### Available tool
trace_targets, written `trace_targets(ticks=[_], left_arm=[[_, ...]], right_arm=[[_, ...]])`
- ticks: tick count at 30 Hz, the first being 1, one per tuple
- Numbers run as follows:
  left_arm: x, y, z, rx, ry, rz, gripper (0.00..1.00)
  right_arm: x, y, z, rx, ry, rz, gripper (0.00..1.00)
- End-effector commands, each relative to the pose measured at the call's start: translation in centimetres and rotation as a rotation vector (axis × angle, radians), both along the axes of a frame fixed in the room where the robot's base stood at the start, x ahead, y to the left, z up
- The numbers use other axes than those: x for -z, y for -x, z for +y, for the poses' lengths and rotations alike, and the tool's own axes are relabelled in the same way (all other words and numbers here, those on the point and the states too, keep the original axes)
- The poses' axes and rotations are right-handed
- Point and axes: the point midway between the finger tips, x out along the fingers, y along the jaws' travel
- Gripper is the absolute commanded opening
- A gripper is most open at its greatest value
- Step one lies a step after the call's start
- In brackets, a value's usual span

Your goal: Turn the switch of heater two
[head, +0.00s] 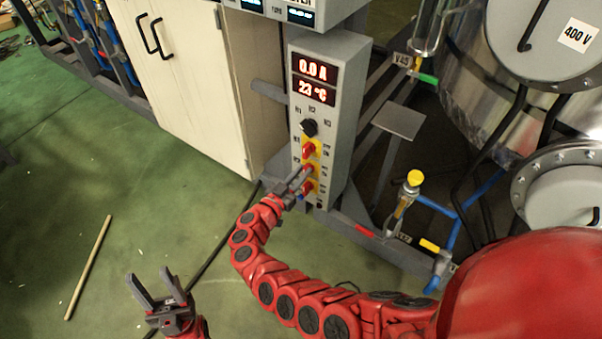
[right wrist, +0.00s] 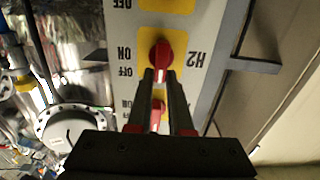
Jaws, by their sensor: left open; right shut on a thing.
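The grey control box (head: 329,90) has a column of red rotary switches on yellow plates. The heater two switch (right wrist: 160,54) is red, beside an upside-down H2 label in the right wrist view. A pale mark shows at its lower end there. My right gripper (right wrist: 158,74) is shut on this switch, with a finger on either side of its handle. In the head view my right gripper (head: 305,172) partly hides the switch. My left gripper (head: 151,275) is open and empty above the green floor.
The box displays (head: 314,80) read 0.0 A and 23 °C. A black knob (head: 309,127) and another red switch (head: 308,149) sit above my right gripper. A cream cabinet (head: 190,80) stands left; pipes and a metal vessel (head: 470,75) stand right. A wooden stick (head: 88,267) lies on open floor.

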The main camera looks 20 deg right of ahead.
Motion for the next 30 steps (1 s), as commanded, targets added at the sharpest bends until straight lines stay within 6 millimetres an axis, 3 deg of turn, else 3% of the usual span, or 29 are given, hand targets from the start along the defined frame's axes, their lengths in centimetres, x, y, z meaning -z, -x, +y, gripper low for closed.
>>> trace_targets(ticks=[14,30], left_arm=[[0.7,0.0,0.0,0.0,0.0,0.0,0.5],[3.9,0.0,0.0,0.0,0.0,0.0,0.5]], right_arm=[[0.1,0.2,-0.2,0.001,-0.082,-0.106,0.0],[0.7,0.9,-0.7,0.003,-0.383,-0.493,0.0]])
